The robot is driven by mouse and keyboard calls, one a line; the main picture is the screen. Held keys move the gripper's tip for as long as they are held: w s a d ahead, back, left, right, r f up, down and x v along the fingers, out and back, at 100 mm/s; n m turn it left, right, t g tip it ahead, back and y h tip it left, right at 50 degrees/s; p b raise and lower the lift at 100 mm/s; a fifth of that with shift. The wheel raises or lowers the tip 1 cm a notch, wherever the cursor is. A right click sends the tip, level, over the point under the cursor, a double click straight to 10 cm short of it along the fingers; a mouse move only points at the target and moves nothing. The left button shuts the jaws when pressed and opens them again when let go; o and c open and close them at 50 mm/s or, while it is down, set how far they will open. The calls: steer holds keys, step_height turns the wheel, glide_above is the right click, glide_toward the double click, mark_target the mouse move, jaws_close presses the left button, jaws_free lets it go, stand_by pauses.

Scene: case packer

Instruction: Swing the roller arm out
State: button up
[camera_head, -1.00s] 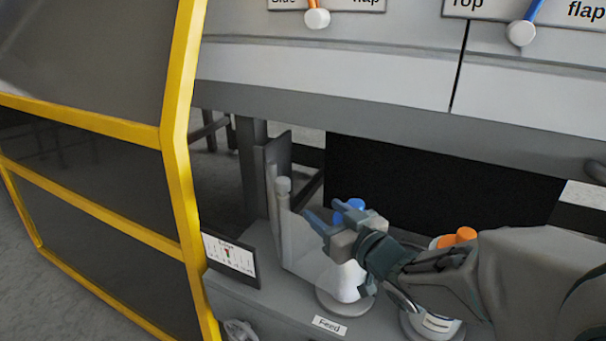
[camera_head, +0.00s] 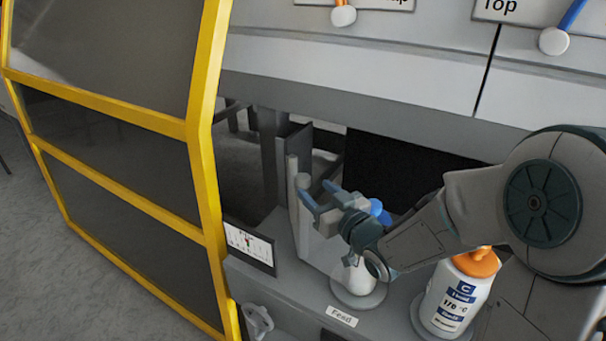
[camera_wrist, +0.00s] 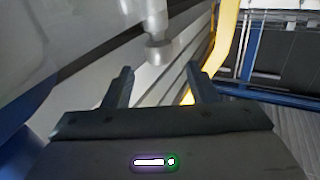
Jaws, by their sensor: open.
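A pale grey upright post with a rounded knob at its top, which looks like the roller arm (camera_head: 303,183), stands at the left end of the feed shelf. A clear panel seems to be beside it. My gripper (camera_head: 314,191) is open, with its fingers pointing left just at the knob. In the wrist view, a grey rod with a wider rounded end (camera_wrist: 157,52) shows ahead between the spread fingers of my gripper (camera_wrist: 157,72). It looks apart from both fingers. Whether they reach around it in depth I cannot tell.
A white bottle with a blue cap (camera_head: 358,280) stands behind my gripper, partly hidden. A white bottle with an orange cap (camera_head: 460,302) stands to its right. A yellow-framed guard door (camera_head: 207,160) is at the left. A small marked card (camera_head: 248,247) stands by the post.

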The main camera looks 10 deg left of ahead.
mark_target(307, 183)
steer(key=x, duration=0.6)
steer(key=shift+w+a, duration=0.2)
steer(key=shift+w, duration=0.05)
jaws_close()
steer(key=shift+f, duration=0.1)
